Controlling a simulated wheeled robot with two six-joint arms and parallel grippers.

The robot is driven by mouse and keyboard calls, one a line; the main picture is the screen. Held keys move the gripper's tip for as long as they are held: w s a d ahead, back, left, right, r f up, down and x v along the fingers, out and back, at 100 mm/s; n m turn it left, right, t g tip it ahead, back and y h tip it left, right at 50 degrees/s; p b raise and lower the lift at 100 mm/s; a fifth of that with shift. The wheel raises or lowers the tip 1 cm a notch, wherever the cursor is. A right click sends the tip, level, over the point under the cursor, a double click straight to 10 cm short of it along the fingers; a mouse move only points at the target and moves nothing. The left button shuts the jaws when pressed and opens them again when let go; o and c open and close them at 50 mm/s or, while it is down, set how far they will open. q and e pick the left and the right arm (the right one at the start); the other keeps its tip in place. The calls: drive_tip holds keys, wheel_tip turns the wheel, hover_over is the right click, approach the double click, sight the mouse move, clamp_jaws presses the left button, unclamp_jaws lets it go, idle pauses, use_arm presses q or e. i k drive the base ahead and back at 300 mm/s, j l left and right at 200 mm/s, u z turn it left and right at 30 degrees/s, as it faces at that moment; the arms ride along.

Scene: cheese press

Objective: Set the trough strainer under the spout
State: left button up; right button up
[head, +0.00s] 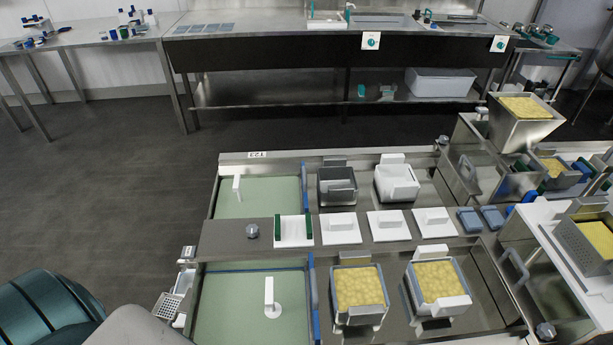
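A small white perforated tray, which looks like the trough strainer (168,306), shows at the lower left, just outside the left wall of the near trough (198,300). It sits beside a pale narrow fitting (183,283) at the trough's corner, which may be the spout. I cannot tell whether the strainer is under it or only beside it. The near trough holds pale green liquid with a white upright piece (269,292) in it. Neither of my grippers is in view.
A rounded teal object (45,312) fills the lower left corner. Cheese-filled moulds (359,290) stand right of the near trough. White lids (338,228) lie on the middle ledge. A far trough (258,195) lies behind. Dark floor (90,180) is clear at left.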

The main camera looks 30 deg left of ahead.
sight(169, 306)
drive_tip(key=u, duration=2.3)
drive_tip(key=k+j+z, duration=0.55)
drive_tip(key=k, duration=0.25)
drive_tip(key=j, duration=0.1)
